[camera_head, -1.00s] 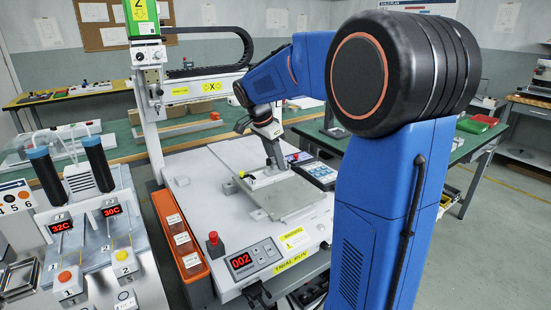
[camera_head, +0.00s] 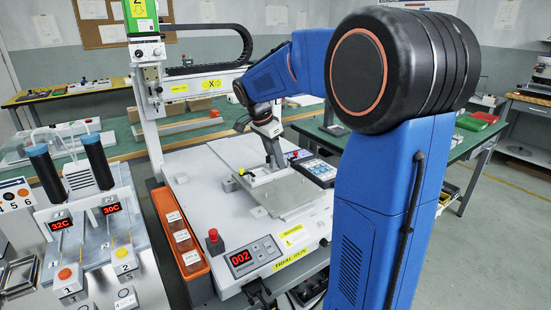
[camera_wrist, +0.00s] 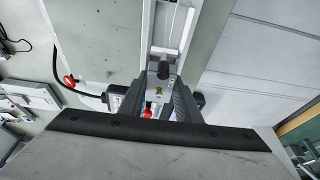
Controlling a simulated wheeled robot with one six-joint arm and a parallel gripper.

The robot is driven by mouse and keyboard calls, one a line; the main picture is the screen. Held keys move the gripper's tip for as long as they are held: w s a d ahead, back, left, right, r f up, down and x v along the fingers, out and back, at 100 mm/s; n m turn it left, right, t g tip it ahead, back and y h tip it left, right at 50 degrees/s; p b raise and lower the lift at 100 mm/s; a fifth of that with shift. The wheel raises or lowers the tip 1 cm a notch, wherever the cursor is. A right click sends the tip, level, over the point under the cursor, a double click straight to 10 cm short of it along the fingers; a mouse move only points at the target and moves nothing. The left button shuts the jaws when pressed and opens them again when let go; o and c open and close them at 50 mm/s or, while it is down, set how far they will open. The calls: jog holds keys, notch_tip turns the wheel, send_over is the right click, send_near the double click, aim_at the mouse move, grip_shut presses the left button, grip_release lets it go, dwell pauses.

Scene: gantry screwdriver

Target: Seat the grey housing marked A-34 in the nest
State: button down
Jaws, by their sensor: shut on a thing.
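In the head view my gripper (camera_head: 275,166) is low over the grey plate (camera_head: 290,203) on the white gantry bed. A pale grey block (camera_head: 258,177) sits at its tips, with a small yellow part at its left end. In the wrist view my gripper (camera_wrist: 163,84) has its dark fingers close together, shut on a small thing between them. A black round end and a brass-coloured bit show there. The fingers hide most of it, and I cannot read A-34 or make out the nest.
A control pad (camera_head: 318,171) lies right of the plate. A red stop button (camera_head: 214,240) and a 002 display (camera_head: 241,258) are at the bed's front left. An orange bin row (camera_head: 180,240) runs along the bed's left side. The gantry beam (camera_head: 195,85) crosses behind.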

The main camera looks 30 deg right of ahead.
jog(key=shift+f, duration=0.2)
dwell(0.4)
jog(key=c, duration=1.2)
grip_release()
jog(key=v, duration=1.7)
jog(key=shift+r, duration=0.15)
jog(key=s+a+f+n+t+y, duration=0.1)
jog(key=s+a+f+n, duration=0.2)
jog(key=s+f+n, duration=0.3)
jog(key=s+a+f+n+t+y, duration=0.1)
jog(key=s+f+n, duration=0.4)
jog(key=s, duration=0.9)
jog(key=s+a+f+n+t+y, duration=0.1)
jog(key=s+a+f+n, duration=0.4)
jog(key=s+f, duration=0.5)
jog(key=shift+a+f+n+t+y, duration=0.3)
jog(key=shift+a+f+n+t, duration=0.15)
jog(key=shift+n+t, duration=0.35)
